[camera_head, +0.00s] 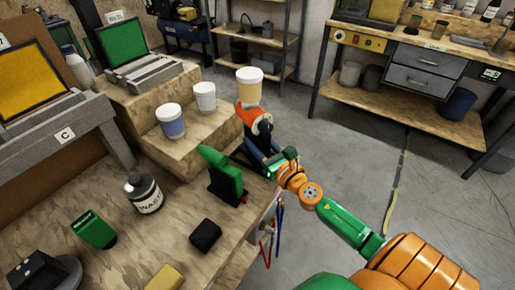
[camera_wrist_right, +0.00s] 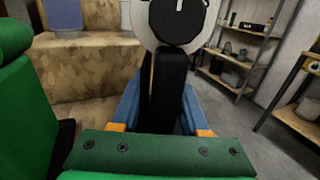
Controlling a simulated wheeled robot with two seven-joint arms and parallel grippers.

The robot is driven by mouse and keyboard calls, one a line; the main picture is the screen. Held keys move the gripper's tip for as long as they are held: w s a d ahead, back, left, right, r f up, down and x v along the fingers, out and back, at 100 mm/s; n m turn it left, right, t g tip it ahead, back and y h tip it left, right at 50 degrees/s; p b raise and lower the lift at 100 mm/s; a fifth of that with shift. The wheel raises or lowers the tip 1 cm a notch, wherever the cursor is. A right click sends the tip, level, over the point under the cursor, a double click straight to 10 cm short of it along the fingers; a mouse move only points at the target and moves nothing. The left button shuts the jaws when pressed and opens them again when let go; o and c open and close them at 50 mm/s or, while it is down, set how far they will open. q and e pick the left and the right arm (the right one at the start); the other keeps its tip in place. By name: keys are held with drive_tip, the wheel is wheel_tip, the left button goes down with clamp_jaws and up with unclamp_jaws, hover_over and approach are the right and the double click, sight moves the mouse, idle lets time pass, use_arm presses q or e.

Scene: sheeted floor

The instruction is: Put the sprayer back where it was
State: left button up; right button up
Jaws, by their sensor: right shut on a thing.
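The sprayer (camera_head: 255,116) has an orange and black body with a tan, white-lidded cup on top. It is upright at the right edge of the wooden bench (camera_head: 180,210), beside the stepped wooden block. My right gripper (camera_head: 264,158) comes in from the right and is shut on the sprayer's handle. In the right wrist view, the black handle of the sprayer (camera_wrist_right: 170,85) stands between the blue fingers of the gripper (camera_wrist_right: 166,105). The sprayer's lower end is hidden by the gripper, so I cannot tell whether it touches anything. My left gripper is not in view.
A green tool-like object (camera_head: 224,176) stands close left of my right gripper. Two lidded jars (camera_head: 170,121) sit on the wooden step (camera_head: 200,143). Open floor (camera_head: 340,150) lies to the right.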

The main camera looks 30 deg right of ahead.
drive_tip(key=shift+r, duration=0.1)
drive_tip(key=o, duration=0.6)
drive_tip(key=shift+s, duration=0.1)
drive_tip(key=shift+o, duration=1)
drive_tip(key=s+b, duration=0.4)
drive_tip(key=s, duration=0.8)
